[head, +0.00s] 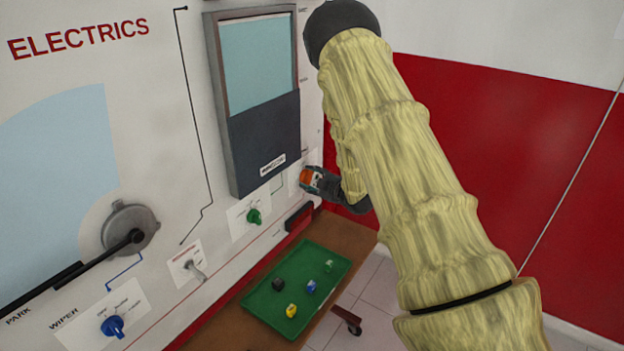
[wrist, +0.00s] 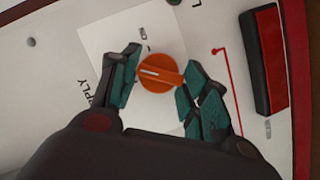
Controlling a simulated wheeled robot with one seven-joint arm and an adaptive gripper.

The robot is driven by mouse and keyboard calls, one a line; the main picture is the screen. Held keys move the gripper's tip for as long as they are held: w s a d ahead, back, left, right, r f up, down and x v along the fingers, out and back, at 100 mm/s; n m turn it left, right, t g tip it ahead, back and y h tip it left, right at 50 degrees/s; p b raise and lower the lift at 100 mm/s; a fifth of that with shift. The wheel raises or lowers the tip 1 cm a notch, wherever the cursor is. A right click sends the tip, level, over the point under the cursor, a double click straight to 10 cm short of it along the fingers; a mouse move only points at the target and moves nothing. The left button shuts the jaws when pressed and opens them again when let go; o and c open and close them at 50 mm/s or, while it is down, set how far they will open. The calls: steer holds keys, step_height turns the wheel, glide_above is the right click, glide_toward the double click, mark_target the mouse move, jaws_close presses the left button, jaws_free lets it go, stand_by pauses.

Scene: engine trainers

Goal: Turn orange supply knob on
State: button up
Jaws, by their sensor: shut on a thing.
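The orange supply knob (wrist: 160,73) sits on a white label plate (wrist: 100,40) on the panel. A pale pointer line crosses the knob's bar in the wrist view. My gripper (wrist: 158,82) has its teal fingers on either side of the knob and is shut on it. In the head view the orange knob (head: 305,176) shows at the panel's right edge, partly covered by my gripper (head: 312,179). The printed words near the knob are partly hidden by the fingers.
A green knob (head: 254,216) and a blue knob (head: 113,326) are on the panel to the left. A framed window unit (head: 213,100) stands above. A green tray (head: 330,256) with several small knobs lies below. A dark red block (wrist: 262,60) is right of my gripper.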

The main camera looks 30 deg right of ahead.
steer(key=m+p, duration=0.1)
steer(key=m+g+y+p, duration=0.1)
steer(key=m, duration=0.1)
steer(key=m+g+y+p, duration=0.1)
steer(key=shift+d+r+m, duration=0.2)
steer(key=shift+d+m, duration=0.05)
steer(key=shift+m, duration=0.05)
steer(key=m+g+y+p, duration=0.1)
steer(key=m+y+p, duration=0.1)
steer(key=shift+d+f+m, duration=0.1)
steer(key=shift+m, duration=0.3)
steer(key=shift+p, duration=0.3)
steer(key=o, duration=1)
steer(key=shift+w, duration=0.1)
steer(key=v, duration=1.2)
steer(key=shift+d+f, duration=0.1)
